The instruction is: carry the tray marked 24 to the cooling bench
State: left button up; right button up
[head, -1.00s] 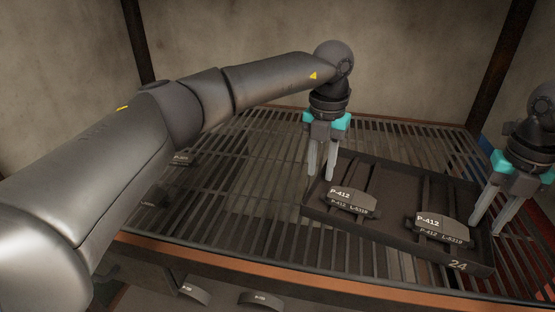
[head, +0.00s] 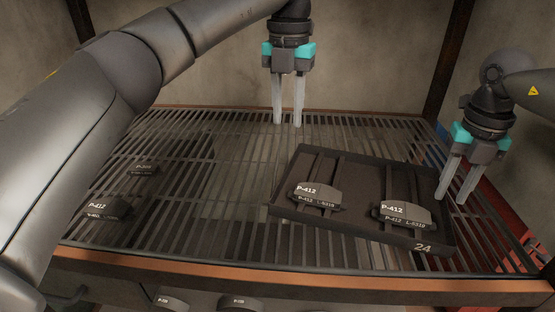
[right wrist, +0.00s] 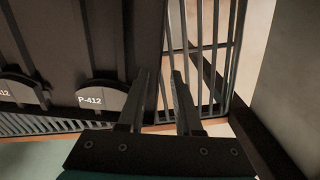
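The tray marked 24 (head: 423,246) is dark and shallow and lies flat on a slatted rack shelf (head: 225,235). Two brake shoes (head: 318,194) (head: 402,212) marked P-412 sit in its front part. My left gripper (head: 288,124) is open and empty, raised beyond the tray's back left corner. My right gripper (head: 452,201) is open at the tray's right wall. In the right wrist view its fingers (right wrist: 163,80) are apart, one over the tray's inside and one outside its edge; contact with the wall cannot be told. No cooling bench is recognisable.
An orange-brown front rail (head: 280,274) edges the shelf. Further shoes (head: 240,302) show below it. Dark posts (head: 452,60) and pale walls enclose the rack.

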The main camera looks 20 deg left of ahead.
notch_tip(320, 180, up, 10)
jog(key=shift+f, duration=0.25)
jog(key=shift+s+f, duration=0.1)
dwell(0.4)
